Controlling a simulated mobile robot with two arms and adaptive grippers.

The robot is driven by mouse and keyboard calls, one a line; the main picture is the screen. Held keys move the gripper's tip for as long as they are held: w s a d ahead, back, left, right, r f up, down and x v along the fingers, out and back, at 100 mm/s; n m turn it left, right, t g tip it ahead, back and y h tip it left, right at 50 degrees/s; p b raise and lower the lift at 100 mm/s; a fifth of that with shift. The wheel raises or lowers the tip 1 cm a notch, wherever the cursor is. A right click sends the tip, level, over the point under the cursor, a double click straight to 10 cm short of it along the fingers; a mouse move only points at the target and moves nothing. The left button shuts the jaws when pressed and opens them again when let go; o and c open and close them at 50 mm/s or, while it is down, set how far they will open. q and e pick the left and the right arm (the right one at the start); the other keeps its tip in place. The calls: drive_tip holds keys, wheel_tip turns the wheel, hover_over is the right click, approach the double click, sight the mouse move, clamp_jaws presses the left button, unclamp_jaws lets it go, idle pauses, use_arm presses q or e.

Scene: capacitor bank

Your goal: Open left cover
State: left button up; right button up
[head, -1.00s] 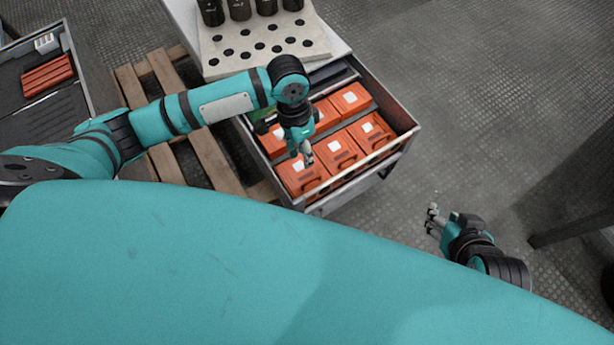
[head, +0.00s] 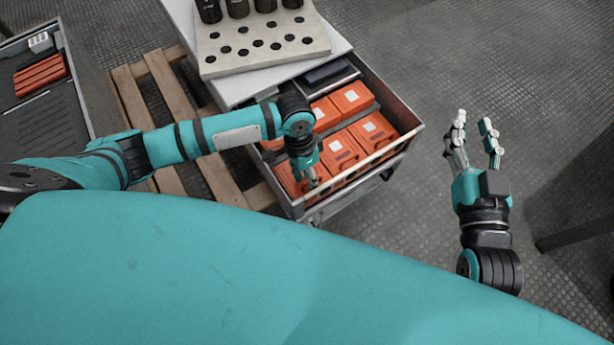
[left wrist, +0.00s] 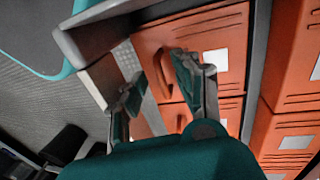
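Orange covers with white labels and handles sit in rows in an open drawer (head: 408,140). The front-left orange cover (head: 284,184) is partly hidden by my left arm. My left gripper (head: 314,180) points down over the front of this cover. In the left wrist view, an orange cover (left wrist: 228,83) with a looped handle (left wrist: 163,74) lies in front of my left gripper (left wrist: 160,85). Its two fingers are apart, with the handle seen between them; I cannot tell whether they touch it. My right gripper (head: 473,124) is open and empty, right of the drawer.
A pale board with holes (head: 262,45) and black cylinders (head: 237,8) is on the cabinet top behind the drawer. A wooden pallet (head: 170,90) lies to the left. Another drawer with orange pieces (head: 40,74) is at far left.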

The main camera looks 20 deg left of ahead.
use_arm(q)
drive_tip(key=shift+c, duration=0.4)
clamp_jaws()
